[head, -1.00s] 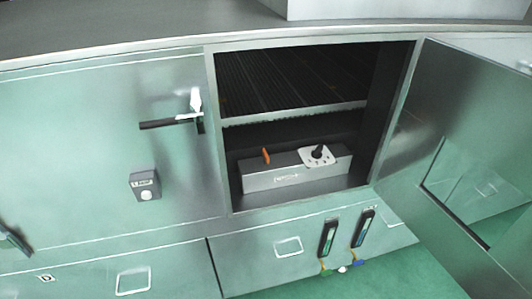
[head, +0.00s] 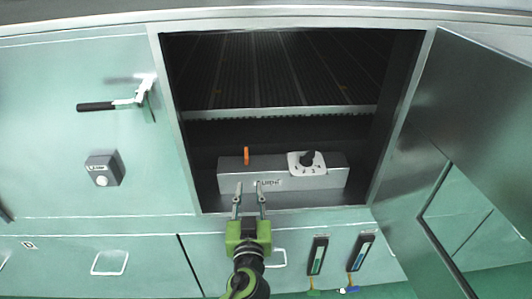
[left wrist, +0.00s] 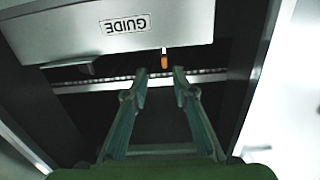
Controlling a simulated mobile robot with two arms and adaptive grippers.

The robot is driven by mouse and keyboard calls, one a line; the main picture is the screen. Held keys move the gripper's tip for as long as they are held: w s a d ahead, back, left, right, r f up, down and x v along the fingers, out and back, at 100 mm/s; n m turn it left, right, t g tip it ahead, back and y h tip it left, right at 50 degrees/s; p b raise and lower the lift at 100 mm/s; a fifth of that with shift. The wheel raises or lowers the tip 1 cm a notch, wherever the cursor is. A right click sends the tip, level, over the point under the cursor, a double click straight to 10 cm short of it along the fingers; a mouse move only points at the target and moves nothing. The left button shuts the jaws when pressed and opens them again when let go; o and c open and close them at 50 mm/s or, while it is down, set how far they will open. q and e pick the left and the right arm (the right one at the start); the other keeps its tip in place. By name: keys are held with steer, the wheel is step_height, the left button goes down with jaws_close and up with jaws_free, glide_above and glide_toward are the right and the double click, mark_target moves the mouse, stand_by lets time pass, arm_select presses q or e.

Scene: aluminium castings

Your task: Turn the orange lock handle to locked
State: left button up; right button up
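The orange lock handle (head: 247,155) stands upright on the top left of a grey metal box (head: 335,177) inside the open cabinet. In the left wrist view the orange handle (left wrist: 164,60) shows small, in line with the gap between the fingers, and the box (left wrist: 190,25) bears a GUIDE label that appears upside down. My left gripper (head: 250,193) is open and empty, in front of the box and below the handle, apart from it. Its fingers (left wrist: 159,75) also show in the left wrist view. My right gripper is not in view.
A black knob on a white plate (head: 307,162) sits on the box, right of the handle. A ribbed shelf (head: 285,112) hangs above. The cabinet door (head: 480,130) stands open at right. A black lever (head: 97,106) and a switch box (head: 103,168) are on the left panel.

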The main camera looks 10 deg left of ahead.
arm_select(q)
step_height(320, 180, up, 2)
steer(key=p, duration=0.2)
glide_toward(246, 153)
steer(key=w, duration=0.1)
steer(key=shift+n+t, duration=0.3)
steer(key=p+x, duration=0.1)
steer(key=x, duration=0.3)
steer(key=p+x, duration=0.1)
steer(key=x, duration=0.3)
steer(key=shift+a+f, duration=0.15)
steer(key=shift+f, duration=0.05)
steer(key=shift+w+a+f, duration=0.1)
steer(key=shift+w+a, duration=0.1)
steer(key=shift+w, duration=0.35)
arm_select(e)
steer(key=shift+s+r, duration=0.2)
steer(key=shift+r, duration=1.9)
arm_select(q)
steer(key=shift+c, duration=0.4)
jaws_close()
